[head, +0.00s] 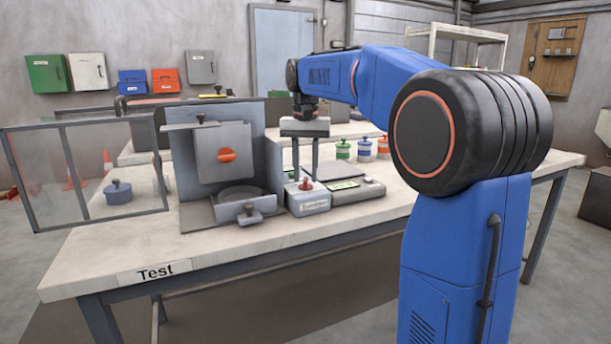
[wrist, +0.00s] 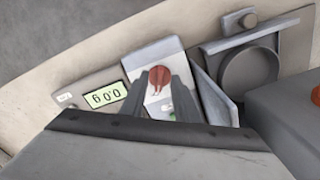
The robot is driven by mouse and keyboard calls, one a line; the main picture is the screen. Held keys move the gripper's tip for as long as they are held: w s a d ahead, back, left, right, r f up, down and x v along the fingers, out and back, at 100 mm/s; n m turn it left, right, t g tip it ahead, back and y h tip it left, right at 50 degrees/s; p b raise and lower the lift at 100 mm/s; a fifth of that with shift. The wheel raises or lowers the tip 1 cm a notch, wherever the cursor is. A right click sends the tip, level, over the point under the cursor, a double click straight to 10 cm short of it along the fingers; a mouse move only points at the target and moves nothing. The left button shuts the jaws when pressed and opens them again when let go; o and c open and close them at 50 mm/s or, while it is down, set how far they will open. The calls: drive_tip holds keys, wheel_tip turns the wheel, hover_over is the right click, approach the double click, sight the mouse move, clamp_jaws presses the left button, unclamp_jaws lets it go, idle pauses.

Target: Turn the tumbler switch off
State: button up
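A small grey switch box (head: 309,203) with a label on its front stands on the bench, right of the grey machine. A red switch lever (head: 306,184) sits on top of it. In the wrist view the red lever (wrist: 159,77) shows from above, beside a small green patch. My gripper (head: 305,178) points straight down over the box. Its two fingers stand apart, one on each side of the lever, with no clear contact. In the wrist view my gripper's fingertips (wrist: 162,86) are close to the lever. I cannot tell which way the lever is set.
A scale with a green display (wrist: 105,97) stands right beside the box. The machine with an orange knob (head: 226,155) is close on the left, its framed guard (head: 85,172) open. Several coloured-lid jars (head: 364,149) stand behind. The bench front (head: 150,240) is clear.

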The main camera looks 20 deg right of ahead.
drive_tip(key=shift+f, duration=0.6)
clamp_jaws()
drive_tip(key=shift+n, duration=0.5)
drive_tip(key=n, duration=0.4)
drive_tip(key=shift+d+n, duration=0.1)
drive_tip(key=shift+n, duration=0.3)
drive_tip(key=n, duration=0.6)
drive_tip(key=shift+d, duration=0.15)
